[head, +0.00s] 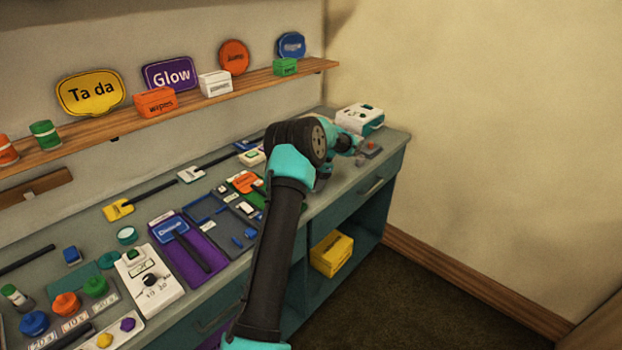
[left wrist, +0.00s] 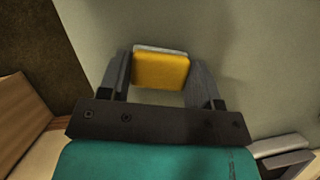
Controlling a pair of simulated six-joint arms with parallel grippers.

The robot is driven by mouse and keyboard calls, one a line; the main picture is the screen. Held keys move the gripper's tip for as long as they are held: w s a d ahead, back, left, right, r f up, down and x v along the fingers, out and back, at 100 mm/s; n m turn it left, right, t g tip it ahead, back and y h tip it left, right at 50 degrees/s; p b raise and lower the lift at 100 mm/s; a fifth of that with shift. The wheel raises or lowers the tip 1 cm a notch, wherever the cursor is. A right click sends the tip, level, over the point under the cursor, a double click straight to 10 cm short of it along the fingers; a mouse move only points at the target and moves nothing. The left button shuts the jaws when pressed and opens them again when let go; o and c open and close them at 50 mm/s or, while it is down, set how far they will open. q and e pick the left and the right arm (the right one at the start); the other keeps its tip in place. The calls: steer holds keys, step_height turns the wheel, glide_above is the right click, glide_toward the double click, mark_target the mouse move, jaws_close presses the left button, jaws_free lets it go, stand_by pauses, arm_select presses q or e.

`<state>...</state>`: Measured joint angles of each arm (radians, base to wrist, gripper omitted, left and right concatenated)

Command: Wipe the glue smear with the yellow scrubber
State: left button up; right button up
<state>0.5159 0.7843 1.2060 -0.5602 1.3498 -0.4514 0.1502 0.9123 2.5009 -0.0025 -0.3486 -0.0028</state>
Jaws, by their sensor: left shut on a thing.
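My left gripper (left wrist: 160,66) is shut on the yellow scrubber (left wrist: 161,74), which sits between the two fingertips and has a pale layer along its far edge. Grey surface lies beyond it in the left wrist view; I cannot tell whether the scrubber touches it. I cannot make out the glue smear in either view. My right gripper is in neither view.
A purple tray (head: 197,262) and a white dial panel (head: 150,284) lie left of my arm. A yellow box (head: 331,253) sits on the shelf below.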

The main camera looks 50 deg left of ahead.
arm_select(q)
steer(key=shift+s+d, duration=0.2)
steer(key=shift+s, duration=0.6)
steer(key=shift+s+a+r, duration=0.1)
steer(key=shift+s+r, duration=0.05)
steer(key=shift+r, duration=3.95)
